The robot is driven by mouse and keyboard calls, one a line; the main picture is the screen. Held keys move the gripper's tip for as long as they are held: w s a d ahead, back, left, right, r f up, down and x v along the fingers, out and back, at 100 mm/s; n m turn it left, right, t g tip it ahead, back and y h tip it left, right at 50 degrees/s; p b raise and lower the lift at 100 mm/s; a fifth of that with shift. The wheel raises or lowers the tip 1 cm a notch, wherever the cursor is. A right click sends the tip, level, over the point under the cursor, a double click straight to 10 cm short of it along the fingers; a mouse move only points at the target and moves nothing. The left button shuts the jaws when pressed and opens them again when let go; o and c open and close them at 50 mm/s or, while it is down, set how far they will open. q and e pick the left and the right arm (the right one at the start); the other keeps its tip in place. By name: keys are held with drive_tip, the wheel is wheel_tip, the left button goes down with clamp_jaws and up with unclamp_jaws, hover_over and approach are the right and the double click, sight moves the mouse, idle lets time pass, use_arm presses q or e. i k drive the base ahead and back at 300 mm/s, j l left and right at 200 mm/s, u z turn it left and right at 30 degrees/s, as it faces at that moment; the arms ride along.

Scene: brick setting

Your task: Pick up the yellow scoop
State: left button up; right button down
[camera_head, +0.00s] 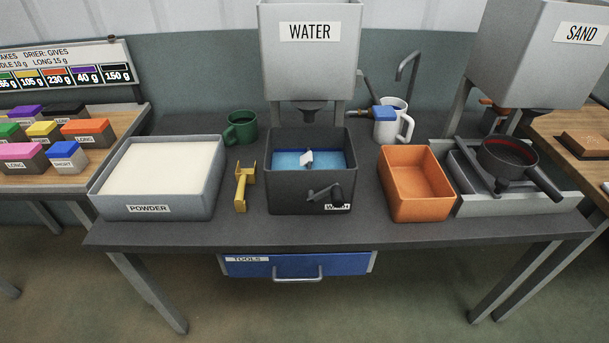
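The yellow scoop (242,189) lies on the dark table (300,233). It sits in the gap between the grey powder box (200,200) and the black wash box (305,199). Its handle points toward the table's front edge and its wider end is toward the back. It appears clear of both boxes. Neither of my grippers shows in the head view.
A green mug (241,128) stands behind the scoop. The water tank (310,60) rises behind the wash box, whose crank (324,192) sticks out in front. An orange bin (418,190), a white mug (392,124) and a dark sieve (508,158) stand to the right.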

sight(244, 176)
drive_tip(key=j+z, duration=0.2)
drive_tip(key=z, duration=0.2)
drive_tip(key=j+z, duration=0.2)
drive_tip(key=z, duration=0.2)
drive_tip(key=j+z, duration=0.2)
drive_tip(key=z, duration=0.2)
drive_tip(key=k+j+z, duration=0.2)
drive_tip(key=j, duration=0.25)
drive_tip(key=k+j+z, duration=0.2)
drive_tip(key=j, duration=0.2)
drive_tip(key=k+j, duration=0.1)
drive_tip(key=j, duration=0.3)
drive_tip(key=k+j, duration=0.1)
drive_tip(key=j, duration=0.25)
